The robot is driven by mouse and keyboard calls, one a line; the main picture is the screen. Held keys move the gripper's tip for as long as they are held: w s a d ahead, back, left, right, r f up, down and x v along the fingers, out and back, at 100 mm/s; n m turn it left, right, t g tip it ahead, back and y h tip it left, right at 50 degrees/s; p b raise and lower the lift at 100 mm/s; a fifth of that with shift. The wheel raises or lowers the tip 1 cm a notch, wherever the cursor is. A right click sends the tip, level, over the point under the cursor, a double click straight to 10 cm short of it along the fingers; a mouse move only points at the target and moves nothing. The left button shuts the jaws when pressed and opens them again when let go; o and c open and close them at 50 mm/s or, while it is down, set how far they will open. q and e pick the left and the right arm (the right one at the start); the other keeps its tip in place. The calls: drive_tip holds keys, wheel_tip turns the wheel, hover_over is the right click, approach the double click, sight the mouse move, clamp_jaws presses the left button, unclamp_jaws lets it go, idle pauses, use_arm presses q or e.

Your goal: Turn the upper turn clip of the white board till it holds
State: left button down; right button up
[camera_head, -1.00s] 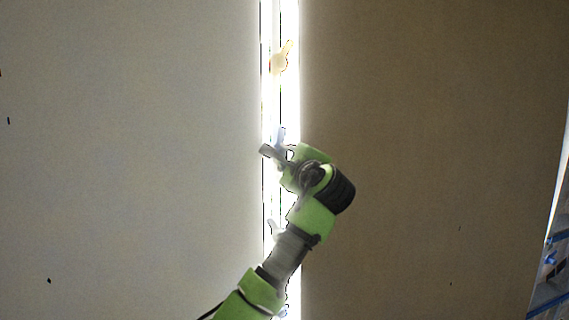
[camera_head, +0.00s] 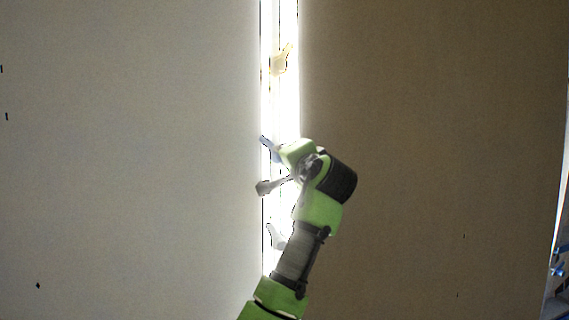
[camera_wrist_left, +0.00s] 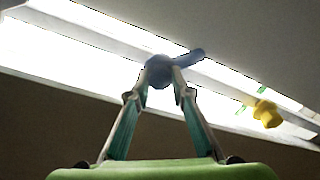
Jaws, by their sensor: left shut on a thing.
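The white board (camera_head: 130,160) fills the left of the head view, its edge along a bright upright strip. A blue turn clip (camera_head: 268,145) sits on that strip, its lever pointing up and left, with the tip at the board's edge. My left gripper (camera_head: 280,168) covers part of this clip in the head view. In the left wrist view my left gripper (camera_wrist_left: 163,77) is shut on the blue clip's round knob (camera_wrist_left: 158,68), and its lever sticks out to the upper right. Whether the lever overlaps the board is hard to tell. My right gripper is not in view.
A yellowish clip (camera_head: 280,62) is higher on the strip and also shows in the left wrist view (camera_wrist_left: 267,114). A pale clip (camera_head: 276,236) is lower, beside my forearm. A brown panel (camera_head: 430,160) fills the right side. Blue rack parts (camera_head: 558,268) show at far right.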

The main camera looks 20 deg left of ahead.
use_arm(q)
drive_tip(key=n, duration=0.3)
drive_tip(key=n+b, duration=0.1)
drive_tip(key=n, duration=0.2)
drive_tip(key=n+b, duration=0.1)
drive_tip(key=n, duration=0.1)
drive_tip(key=shift+f+n, duration=0.3)
drive_tip(key=shift+n, duration=0.1)
idle(0.4)
drive_tip(key=c, duration=2.1)
unclamp_jaws()
drive_tip(key=shift+r, duration=0.15)
drive_tip(key=shift+s+r, duration=0.1)
drive_tip(key=shift+s, duration=0.05)
drive_tip(key=v, duration=0.7)
drive_tip(key=shift+s+d, duration=0.1)
drive_tip(key=shift+d, duration=0.05)
